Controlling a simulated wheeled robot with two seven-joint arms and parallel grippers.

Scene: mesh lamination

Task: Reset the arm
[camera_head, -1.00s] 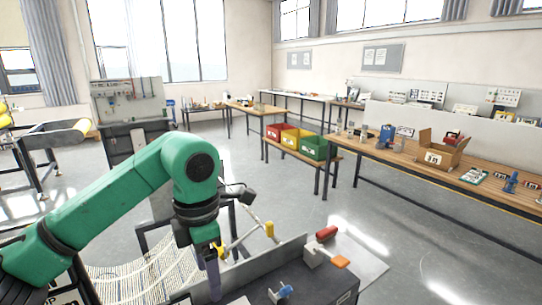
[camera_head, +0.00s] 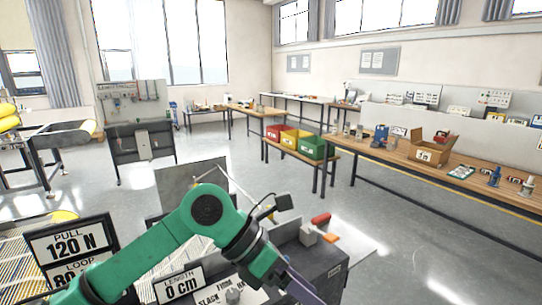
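My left arm, green, comes in from the lower left and bends down to the right over the dark machine (camera_head: 325,268). Its end points down at the lower edge of the picture, where a purple-grey finger part shows. The fingertips are cut off, so I cannot tell whether the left gripper is open or shut. My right arm and gripper are not in view. A mesh sheet (camera_head: 22,262) lies at the lower left, partly behind a sign.
A "PULL 120 N" sign (camera_head: 72,250) and a "LENGTH 0 cm" sign (camera_head: 180,284) stand near my arm. Red, yellow and green bins stand on a bench (camera_head: 330,158) behind. The middle floor is clear.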

